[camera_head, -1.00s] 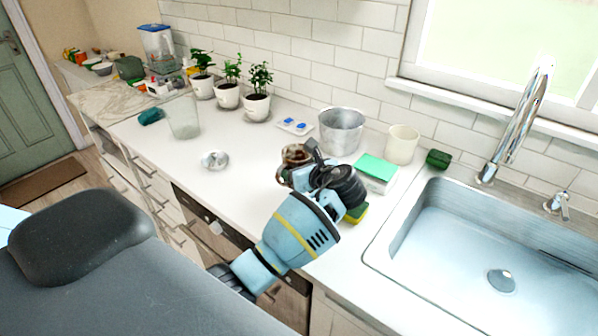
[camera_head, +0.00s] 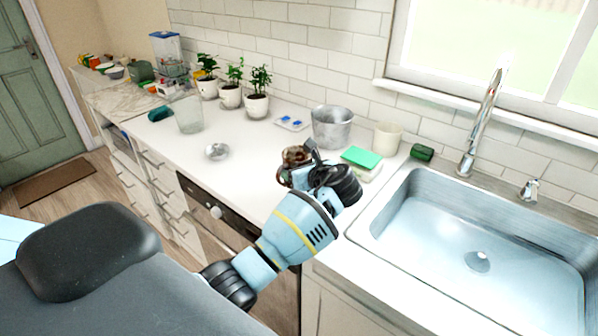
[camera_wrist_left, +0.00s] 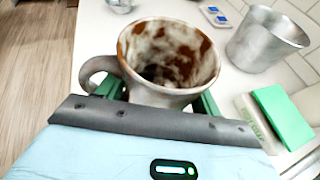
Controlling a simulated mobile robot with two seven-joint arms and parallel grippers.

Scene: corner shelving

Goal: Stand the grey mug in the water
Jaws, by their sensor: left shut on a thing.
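The grey mug (camera_head: 294,158), stained brown, is in my left gripper (camera_head: 302,168) above the counter. In the left wrist view the mug (camera_wrist_left: 165,85) has its open mouth toward the camera and its handle at the left. The green finger pads of the left gripper (camera_wrist_left: 158,103) are on both sides of it, partly hidden behind the mug. The sink (camera_head: 400,205) is to the right of the gripper. Its basin looks pale blue with a drain at the bottom; I cannot clearly make out a water surface. My right gripper is not in view.
Behind the gripper stand a metal bucket (camera_head: 332,128), a cream cup (camera_head: 387,138) and a green-topped stack (camera_head: 362,158). A dark green sponge (camera_head: 422,152) lies beside the tall faucet (camera_head: 482,125).

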